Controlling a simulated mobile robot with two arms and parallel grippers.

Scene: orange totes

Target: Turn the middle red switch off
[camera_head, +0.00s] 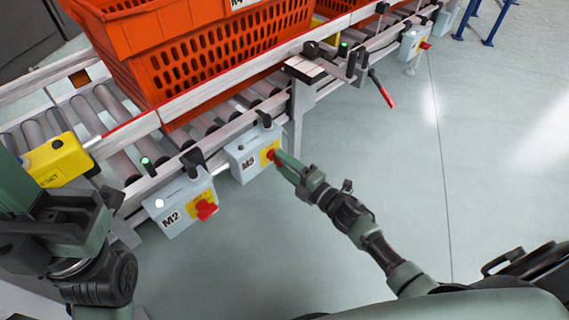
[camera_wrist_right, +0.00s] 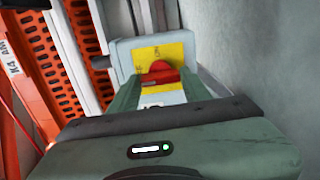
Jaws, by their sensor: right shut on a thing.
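The middle red switch (camera_head: 272,156) is a red knob on a yellow plate, on the grey box (camera_head: 243,160) at the front of the conveyor. In the right wrist view the red knob (camera_wrist_right: 159,74) sits between the fingers, on its yellow plate (camera_wrist_right: 178,55). My right gripper (camera_head: 281,160) is shut on this knob; the fingers partly hide it. The knob's exact on or off position is hard to tell. My left arm (camera_head: 95,275) shows at the lower left, away from the switch; its fingertips cannot be made out.
The M2 box (camera_head: 176,204) with another red switch (camera_head: 206,209) is just left. A third red switch (camera_head: 424,45) is far right. An orange tote (camera_head: 190,60) stands on the rollers. A red-tipped lever (camera_head: 382,92) juts out. The floor (camera_head: 470,180) at right is clear.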

